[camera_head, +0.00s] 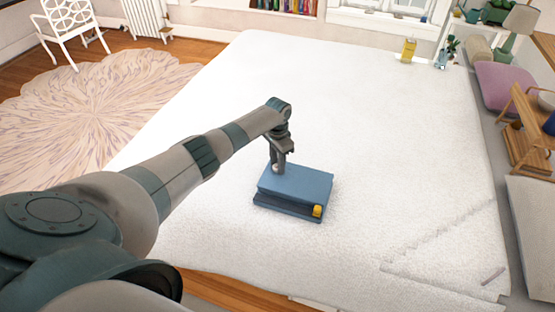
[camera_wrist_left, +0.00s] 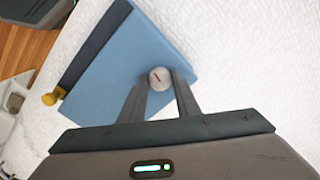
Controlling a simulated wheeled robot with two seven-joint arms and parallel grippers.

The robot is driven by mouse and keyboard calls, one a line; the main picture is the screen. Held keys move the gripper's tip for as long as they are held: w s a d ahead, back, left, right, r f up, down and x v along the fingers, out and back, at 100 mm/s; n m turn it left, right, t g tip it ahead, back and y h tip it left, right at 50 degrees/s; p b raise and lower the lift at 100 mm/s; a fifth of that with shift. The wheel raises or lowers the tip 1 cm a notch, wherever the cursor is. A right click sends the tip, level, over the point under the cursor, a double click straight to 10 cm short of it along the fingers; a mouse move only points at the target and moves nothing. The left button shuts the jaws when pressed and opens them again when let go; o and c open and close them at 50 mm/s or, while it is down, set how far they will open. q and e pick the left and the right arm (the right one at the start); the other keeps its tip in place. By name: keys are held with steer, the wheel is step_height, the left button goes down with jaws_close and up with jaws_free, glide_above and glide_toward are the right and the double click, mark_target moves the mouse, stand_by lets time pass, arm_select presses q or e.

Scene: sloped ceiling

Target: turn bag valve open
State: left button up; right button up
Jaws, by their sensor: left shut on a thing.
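A blue bag-like block (camera_head: 296,186) with a darker lower edge lies on the white bed cover. A small yellow piece (camera_head: 318,211) sits at its near right corner. In the left wrist view the blue block (camera_wrist_left: 125,60) carries a round pale valve knob (camera_wrist_left: 160,79) with a dark mark on its top. My left gripper (camera_head: 278,168) reaches down onto the block's far left part. In the left wrist view its two fingers (camera_wrist_left: 160,84) are on either side of the knob, shut on it. The fingers partly hide the block's surface. My right gripper is not in view.
The wide white bed (camera_head: 400,150) around the block is mostly clear. A yellow bottle-like item (camera_head: 408,50) stands at its far edge. A wooden stand (camera_head: 527,135) and a purple cushion (camera_head: 503,86) are at the right.

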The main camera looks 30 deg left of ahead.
arm_select(q)
steer(key=shift+r+n+p, duration=0.1)
steer(key=shift+n+p, duration=0.5)
steer(key=shift+n, duration=0.7)
steer(key=shift+w, duration=0.1)
steer(key=o, duration=1)
steer(key=shift+o, duration=0.2)
steer(key=shift+r, duration=0.9)
step_height(320, 180, up, 16)
steer(key=b, duration=0.3)
steer(key=shift+f, duration=0.2)
